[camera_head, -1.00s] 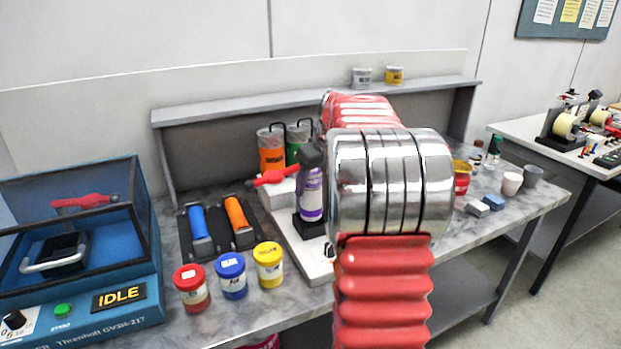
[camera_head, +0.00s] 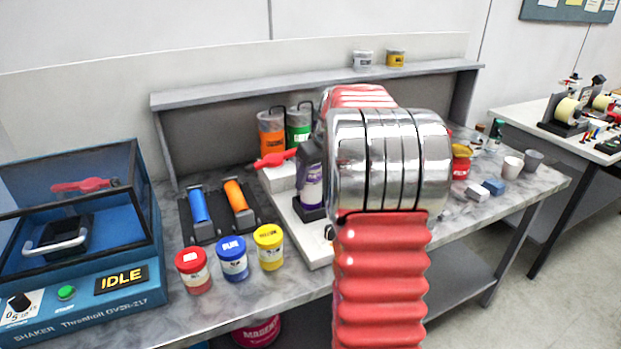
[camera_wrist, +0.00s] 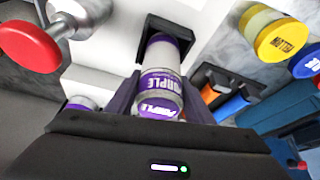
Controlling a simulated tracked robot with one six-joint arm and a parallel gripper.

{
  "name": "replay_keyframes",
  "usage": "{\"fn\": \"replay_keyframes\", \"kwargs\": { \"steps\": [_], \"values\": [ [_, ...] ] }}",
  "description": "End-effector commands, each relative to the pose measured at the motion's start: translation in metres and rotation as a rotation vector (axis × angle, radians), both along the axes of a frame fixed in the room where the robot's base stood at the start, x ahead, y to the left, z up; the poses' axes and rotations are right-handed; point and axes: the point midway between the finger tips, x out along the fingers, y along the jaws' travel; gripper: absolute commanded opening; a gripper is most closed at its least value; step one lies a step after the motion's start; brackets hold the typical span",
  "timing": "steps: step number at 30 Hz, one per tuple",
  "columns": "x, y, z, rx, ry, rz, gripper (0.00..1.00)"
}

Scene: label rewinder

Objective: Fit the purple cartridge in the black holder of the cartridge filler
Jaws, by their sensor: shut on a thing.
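The purple cartridge, white with a purple label, stands upright in the head view (camera_head: 311,188), and its labelled end faces the camera in the wrist view (camera_wrist: 160,75). My gripper (camera_wrist: 160,100) is shut on it, one dark finger on each side. The black holder (camera_head: 308,213) is at the cartridge's lower end on the filler's white base (camera_head: 318,250); the holder's black frame also shows in the wrist view (camera_wrist: 235,75). The far end of the cartridge lies within the frame's outline; how deep it sits is hidden. The filler has a red handle (camera_head: 275,158).
Blue and orange clippers-like tools lie in a black tray (camera_head: 243,238). The blue shaker (camera_head: 80,270) is at left. My arm hides the bench behind it.

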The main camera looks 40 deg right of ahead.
Motion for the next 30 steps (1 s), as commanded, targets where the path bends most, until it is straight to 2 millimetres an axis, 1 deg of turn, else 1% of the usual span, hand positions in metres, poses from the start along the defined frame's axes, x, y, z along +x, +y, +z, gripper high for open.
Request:
{"fn": "replay_keyframes", "kwargs": {
  "steps": [16, 17, 25, 30],
  "values": [
    [-0.0001, -0.0006, -0.0047, -0.001, -0.001, -0.001, 0.18],
    [-0.0001, -0.0006, -0.0044, -0.001, -0.001, -0.001, 0.49],
    [-0.0003, -0.0007, -0.0046, -0.001, -0.001, -0.001, 0.68],
    [-0.0004, -0.0008, -0.0047, -0.001, 0.0, -0.001, 0.69]
  ]
}}
